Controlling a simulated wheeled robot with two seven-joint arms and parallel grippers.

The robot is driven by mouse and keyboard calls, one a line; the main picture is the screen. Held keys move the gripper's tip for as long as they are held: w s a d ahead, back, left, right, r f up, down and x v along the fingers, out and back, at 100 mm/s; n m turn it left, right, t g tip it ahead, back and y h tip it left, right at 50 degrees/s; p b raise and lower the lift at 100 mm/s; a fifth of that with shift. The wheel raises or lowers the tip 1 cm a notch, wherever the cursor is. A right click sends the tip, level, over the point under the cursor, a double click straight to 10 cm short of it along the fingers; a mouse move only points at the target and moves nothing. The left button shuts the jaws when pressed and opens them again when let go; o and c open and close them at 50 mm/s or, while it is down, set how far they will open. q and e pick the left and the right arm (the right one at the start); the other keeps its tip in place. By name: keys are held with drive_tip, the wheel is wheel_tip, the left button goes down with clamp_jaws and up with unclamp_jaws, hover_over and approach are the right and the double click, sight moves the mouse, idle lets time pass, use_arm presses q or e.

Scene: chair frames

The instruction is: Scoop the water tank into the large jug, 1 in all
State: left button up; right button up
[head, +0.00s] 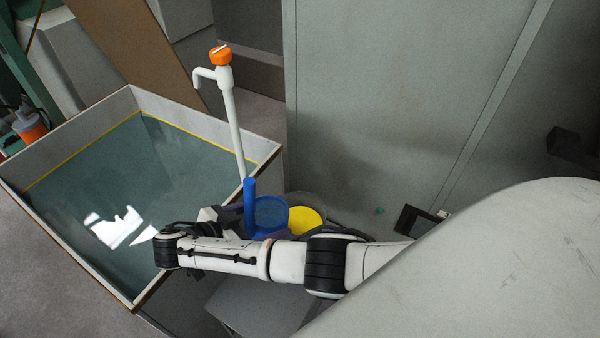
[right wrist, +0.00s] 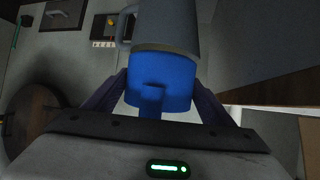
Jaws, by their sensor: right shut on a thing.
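The water tank (head: 80,185) is a wide white-walled basin of grey-green water at the left of the head view. My right gripper (head: 238,215), partly hidden by its own arm, is shut on a blue scoop (head: 270,213) with an upright handle. The scoop is outside the tank's right wall; whether it holds water I cannot tell. Just right of it is a round vessel with a yellow surface (head: 306,221), probably the large jug, partly hidden. In the right wrist view the blue scoop (right wrist: 160,85) is between the fingers, with a grey handled jug (right wrist: 172,32) beyond. My left gripper is not visible.
A white pipe with an orange cap (head: 220,57) rises by the tank's far right corner. Tall grey panels (head: 400,90) stand behind. A wooden disc (right wrist: 40,120) shows in the right wrist view.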

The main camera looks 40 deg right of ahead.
sight(282, 205)
drive_tip(key=shift+w+d+r+p, duration=0.1)
drive_tip(key=shift+d+p, duration=0.05)
drive_tip(key=shift+d, duration=0.35)
drive_tip(key=shift+w+d+r+p, duration=0.1)
drive_tip(key=shift+d+p, duration=0.05)
drive_tip(key=shift+d, duration=0.35)
drive_tip(key=shift+w+d+f+p, duration=0.15)
drive_tip(key=shift+d+p, duration=0.15)
drive_tip(key=shift+d, duration=0.6)
drive_tip(key=shift+w+d+r+p, duration=0.1)
drive_tip(key=shift+d+p, duration=0.15)
drive_tip(key=shift+d, duration=0.65)
